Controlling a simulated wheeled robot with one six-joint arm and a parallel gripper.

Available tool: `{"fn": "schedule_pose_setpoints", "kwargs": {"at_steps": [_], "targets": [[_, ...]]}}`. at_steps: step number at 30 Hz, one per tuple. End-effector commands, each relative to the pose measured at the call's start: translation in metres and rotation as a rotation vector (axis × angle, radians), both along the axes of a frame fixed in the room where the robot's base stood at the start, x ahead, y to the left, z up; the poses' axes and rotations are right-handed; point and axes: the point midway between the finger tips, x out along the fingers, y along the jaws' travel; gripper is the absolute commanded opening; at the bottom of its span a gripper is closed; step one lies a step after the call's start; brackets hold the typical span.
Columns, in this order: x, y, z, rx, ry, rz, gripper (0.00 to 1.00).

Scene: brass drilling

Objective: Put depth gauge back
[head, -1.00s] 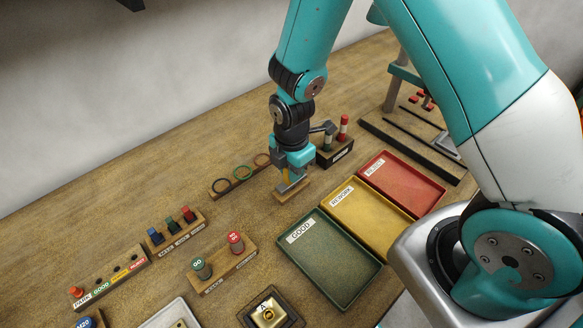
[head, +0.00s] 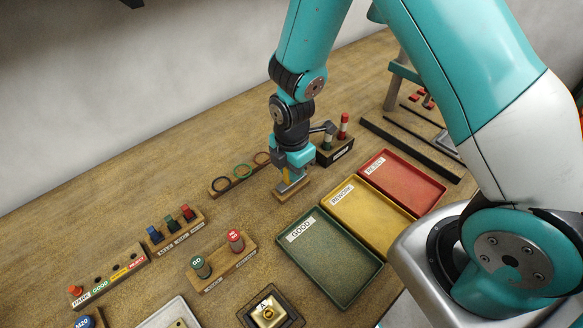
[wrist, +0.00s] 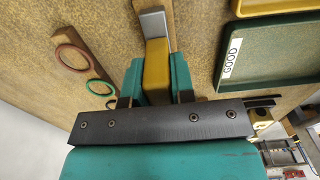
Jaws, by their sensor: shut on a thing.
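The depth gauge (wrist: 156,58) has a yellow body and a grey end, and my gripper (wrist: 155,75) is shut on the yellow part. In the head view my gripper (head: 289,178) points down over a small wooden block (head: 281,195). The gauge shows there only as a bit of yellow and grey under the jaws. In the wrist view the wooden block (wrist: 173,22) lies beside and under the gauge's grey end. I cannot tell whether the gauge rests in the block or is just above it.
The green GOOD tray (head: 338,295), yellow tray (head: 372,222) and red tray (head: 402,183) lie to the right. Bare bench lies left of the ring rack.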

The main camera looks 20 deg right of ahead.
Motion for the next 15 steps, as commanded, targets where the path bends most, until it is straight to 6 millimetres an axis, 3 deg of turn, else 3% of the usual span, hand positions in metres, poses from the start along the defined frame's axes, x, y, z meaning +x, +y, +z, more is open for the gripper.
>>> {"fn": "schedule_pose_setpoints", "kwargs": {"at_steps": [15], "targets": [[0.0002,0.0001,-0.0047,0.000,-0.001,0.000,0.00]]}}
